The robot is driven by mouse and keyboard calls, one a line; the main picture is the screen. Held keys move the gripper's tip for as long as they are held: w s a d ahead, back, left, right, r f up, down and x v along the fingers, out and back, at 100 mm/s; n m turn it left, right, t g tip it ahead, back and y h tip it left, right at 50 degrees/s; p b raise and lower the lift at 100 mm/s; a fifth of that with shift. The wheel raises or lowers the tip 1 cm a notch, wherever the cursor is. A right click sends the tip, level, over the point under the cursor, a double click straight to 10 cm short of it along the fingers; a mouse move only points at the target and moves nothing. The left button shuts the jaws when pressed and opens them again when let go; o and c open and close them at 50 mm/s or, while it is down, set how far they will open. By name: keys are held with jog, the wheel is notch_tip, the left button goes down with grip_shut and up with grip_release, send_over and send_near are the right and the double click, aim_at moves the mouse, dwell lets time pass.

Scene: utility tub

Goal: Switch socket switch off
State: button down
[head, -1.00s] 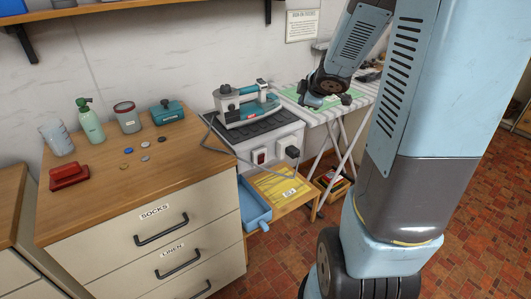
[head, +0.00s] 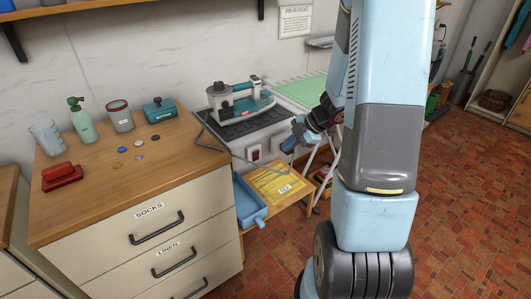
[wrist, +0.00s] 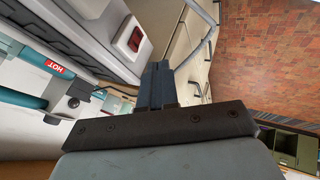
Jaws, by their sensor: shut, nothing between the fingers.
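The socket switch is a red rocker (head: 254,153) in a white plate on the front of the white unit below the iron. It also shows in the wrist view as a red rocker (wrist: 134,39), just above and left of my fingertips. My gripper (head: 288,148) is in front of the unit, to the right of the switch. In the wrist view my gripper (wrist: 157,66) is shut and empty. Its tips look close to the switch plate, but I cannot tell whether they touch. The socket and plug right of the switch are mostly hidden by my gripper in the head view.
A wooden dresser (head: 130,185) stands at left. The ironing board (head: 303,92) is behind my arm.

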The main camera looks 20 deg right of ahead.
aim_at(256, 154)
jog(key=shift+w+a+f, duration=1.65)
jog(key=shift+w+f, duration=0.2)
jog(key=shift+w+a+f, duration=1.6)
jog(key=shift+w+f, duration=0.2)
jog(key=shift+w+a+r, duration=0.1)
jog(key=shift+w, duration=0.15)
jog(key=shift+r, duration=0.15)
jog(key=shift+r, duration=0.65)
jog(key=shift+s, duration=0.1)
